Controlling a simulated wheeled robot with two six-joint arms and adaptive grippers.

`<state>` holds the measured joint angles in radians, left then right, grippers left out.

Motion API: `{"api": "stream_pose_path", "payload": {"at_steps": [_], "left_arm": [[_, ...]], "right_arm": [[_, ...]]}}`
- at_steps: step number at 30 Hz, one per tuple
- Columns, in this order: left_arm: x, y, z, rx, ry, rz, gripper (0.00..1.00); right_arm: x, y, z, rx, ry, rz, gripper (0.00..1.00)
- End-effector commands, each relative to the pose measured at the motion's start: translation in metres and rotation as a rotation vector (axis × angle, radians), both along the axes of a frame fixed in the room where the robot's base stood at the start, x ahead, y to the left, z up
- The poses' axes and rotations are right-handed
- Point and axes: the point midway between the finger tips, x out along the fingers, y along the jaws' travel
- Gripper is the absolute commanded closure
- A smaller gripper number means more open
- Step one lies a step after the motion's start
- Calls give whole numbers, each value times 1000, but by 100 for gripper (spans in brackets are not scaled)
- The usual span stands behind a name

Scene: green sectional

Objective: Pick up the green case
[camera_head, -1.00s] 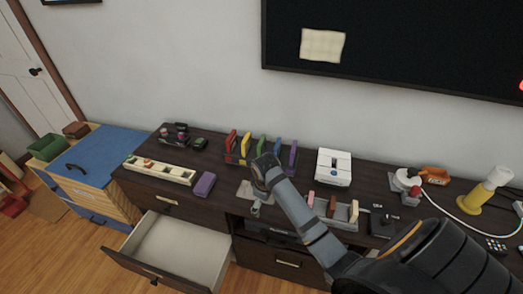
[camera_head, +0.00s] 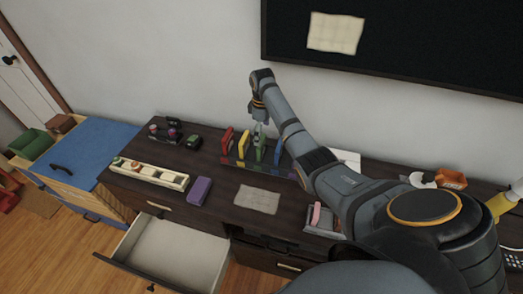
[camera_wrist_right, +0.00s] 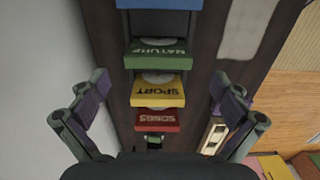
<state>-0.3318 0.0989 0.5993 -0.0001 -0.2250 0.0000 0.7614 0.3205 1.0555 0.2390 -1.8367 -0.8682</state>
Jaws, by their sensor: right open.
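The green case (camera_head: 260,149) stands upright in a rack (camera_head: 236,162) on the dark cabinet, between a yellow case (camera_head: 244,144) and a blue case (camera_head: 278,152). My left gripper does not show.
A red case (camera_head: 227,141) stands left of the yellow one. A purple block (camera_head: 199,190), a cream compartment tray (camera_head: 150,175) and a pale sheet (camera_head: 257,199) lie on the cabinet. A drawer (camera_head: 170,255) is open below. My right arm hides much of the cabinet's right side.

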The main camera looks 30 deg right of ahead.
Motion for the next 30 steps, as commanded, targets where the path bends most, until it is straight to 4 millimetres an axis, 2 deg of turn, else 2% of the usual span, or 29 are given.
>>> {"api": "stream_pose_path", "payload": {"at_steps": [2,5,7,9,12,15,18,22,30], "left_arm": [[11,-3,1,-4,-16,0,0],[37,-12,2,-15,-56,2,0],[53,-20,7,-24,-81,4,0],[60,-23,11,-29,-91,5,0],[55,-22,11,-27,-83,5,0],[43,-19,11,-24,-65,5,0],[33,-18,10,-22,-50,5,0],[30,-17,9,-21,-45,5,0],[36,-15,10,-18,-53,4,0]], "right_arm": [[0,0,-3,0,0,0,0],[0,0,-5,1,1,0,0],[0,1,-13,0,3,0,0],[0,1,-26,1,5,0,0],[1,2,-44,0,3,0,0],[1,1,-54,-1,1,1,0],[2,1,-56,-2,-1,1,0],[2,1,-56,-2,-1,1,0],[2,1,-56,-1,-1,0,37]]}}
